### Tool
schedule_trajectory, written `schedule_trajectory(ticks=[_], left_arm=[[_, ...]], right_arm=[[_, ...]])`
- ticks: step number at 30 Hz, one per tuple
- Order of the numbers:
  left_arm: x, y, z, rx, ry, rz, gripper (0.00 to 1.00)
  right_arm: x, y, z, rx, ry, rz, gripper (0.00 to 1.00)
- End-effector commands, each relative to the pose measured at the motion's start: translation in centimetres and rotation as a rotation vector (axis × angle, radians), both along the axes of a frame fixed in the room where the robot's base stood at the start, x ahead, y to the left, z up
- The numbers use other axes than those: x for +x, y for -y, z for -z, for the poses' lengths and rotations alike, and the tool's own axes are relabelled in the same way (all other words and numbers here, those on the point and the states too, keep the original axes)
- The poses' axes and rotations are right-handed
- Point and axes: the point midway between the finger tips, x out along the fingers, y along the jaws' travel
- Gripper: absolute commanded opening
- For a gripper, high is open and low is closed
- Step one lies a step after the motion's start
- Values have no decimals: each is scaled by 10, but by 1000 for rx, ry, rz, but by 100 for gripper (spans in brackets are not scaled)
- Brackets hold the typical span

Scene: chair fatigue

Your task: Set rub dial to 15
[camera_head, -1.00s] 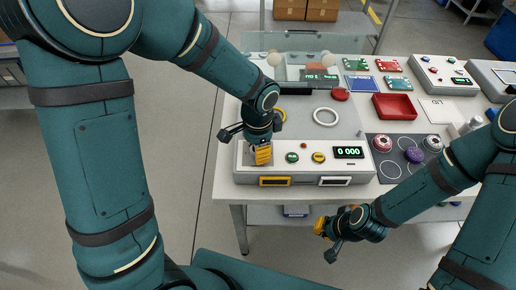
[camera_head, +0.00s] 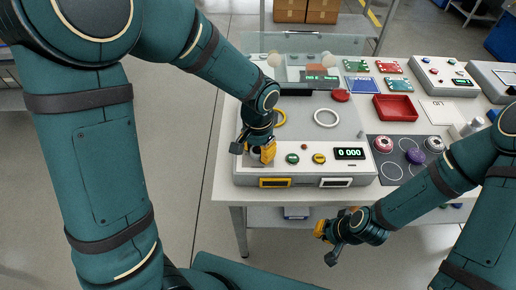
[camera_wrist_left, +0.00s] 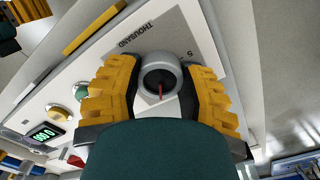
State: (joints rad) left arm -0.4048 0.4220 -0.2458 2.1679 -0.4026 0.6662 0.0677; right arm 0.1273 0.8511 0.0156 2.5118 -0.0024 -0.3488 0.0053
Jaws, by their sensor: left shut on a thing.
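The dial (camera_wrist_left: 160,76) is a grey round knob with a red pointer line, on the white front panel of the test machine (camera_head: 340,175). The panel beside it carries the print "THOUSAND" and a "5". My left gripper (camera_wrist_left: 162,88) has its yellow fingers on both sides of the dial, shut on it; in the head view the gripper (camera_head: 263,152) hides most of the dial. The panel display (camera_head: 349,154) reads "0 000". My right gripper (camera_head: 324,229) hangs in front of the table, clear of everything; its finger opening is unclear.
Right of the dial are a green button (camera_head: 292,159) and a yellow button (camera_head: 319,158). A white ring (camera_head: 326,118) lies on the grey plate behind. A red tray (camera_head: 394,107) and a dark mat (camera_head: 405,170) with knobs stand further right.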

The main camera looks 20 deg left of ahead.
Motion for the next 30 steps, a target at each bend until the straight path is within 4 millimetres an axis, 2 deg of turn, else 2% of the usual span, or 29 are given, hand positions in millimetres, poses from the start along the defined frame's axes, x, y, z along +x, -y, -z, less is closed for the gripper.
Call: schedule_trajectory(ticks=[9, 10, 12, 13, 23, 26, 30], left_arm=[[0, 0, 0, 0, -1, -1, 5], [0, 0, 0, 0, -1, -1, 46], [0, 0, 0, 0, -1, 0, 71], [0, 0, 0, 0, -1, 0, 75], [0, 0, -1, 0, 0, 0, 75], [1, 0, -9, -1, 3, 0, 75], [1, 0, -33, -3, 6, 0, 75]], right_arm=[[0, 0, 0, 0, 0, 0, 0], [0, 0, 0, 0, 0, 0, 0], [0, 0, 0, 0, 0, 0, 0], [0, 0, 0, 0, 0, 0, 0], [0, 0, 0, 0, 0, 0, 0], [0, 0, 0, 0, 0, 0, 0], [0, 0, 0, 0, 0, 0, 0]])
